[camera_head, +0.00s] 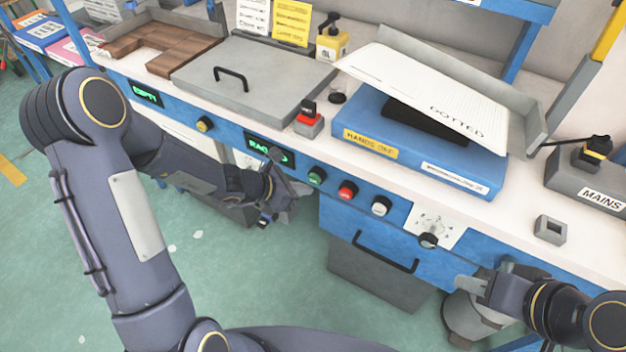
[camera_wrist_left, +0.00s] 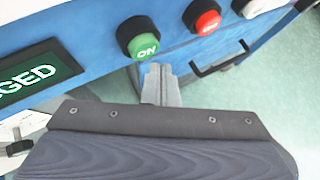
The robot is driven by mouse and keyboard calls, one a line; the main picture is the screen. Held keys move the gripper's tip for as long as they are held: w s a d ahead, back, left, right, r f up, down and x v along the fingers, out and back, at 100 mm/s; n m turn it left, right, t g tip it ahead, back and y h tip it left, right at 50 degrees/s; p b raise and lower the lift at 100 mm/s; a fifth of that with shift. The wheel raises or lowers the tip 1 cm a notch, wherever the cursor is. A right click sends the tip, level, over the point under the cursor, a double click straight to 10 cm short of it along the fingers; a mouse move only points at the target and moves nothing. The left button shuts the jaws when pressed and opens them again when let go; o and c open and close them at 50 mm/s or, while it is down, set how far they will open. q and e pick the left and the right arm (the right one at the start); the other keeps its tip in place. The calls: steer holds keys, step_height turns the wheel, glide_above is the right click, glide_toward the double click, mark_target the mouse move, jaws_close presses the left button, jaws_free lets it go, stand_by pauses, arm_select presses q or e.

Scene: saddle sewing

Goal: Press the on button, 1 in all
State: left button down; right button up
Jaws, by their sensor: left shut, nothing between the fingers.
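The green ON button (camera_head: 316,176) sits on the blue front panel of the bench. It shows large in the left wrist view (camera_wrist_left: 140,38), with the word ON on its face. My left gripper (camera_head: 296,192) is shut and empty, just left of and below the button in the head view. In the left wrist view its fingertips (camera_wrist_left: 158,72) lie below the button, with a small gap visible between them and it. My right gripper (camera_head: 472,284) is at the lower right, in front of the bench drawer area; its fingers are too unclear to judge.
Right of the green button are a red button (camera_head: 347,190), a white button (camera_head: 381,206) and a rotary knob (camera_head: 428,240). A display (camera_head: 268,150) is on the left. A drawer handle (camera_head: 386,252) juts out below.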

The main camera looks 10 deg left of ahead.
arm_select(q)
steer(key=shift+w, duration=0.1)
stand_by(0.7)
steer(key=shift+w+d, duration=0.15)
steer(key=shift+w, duration=0.15)
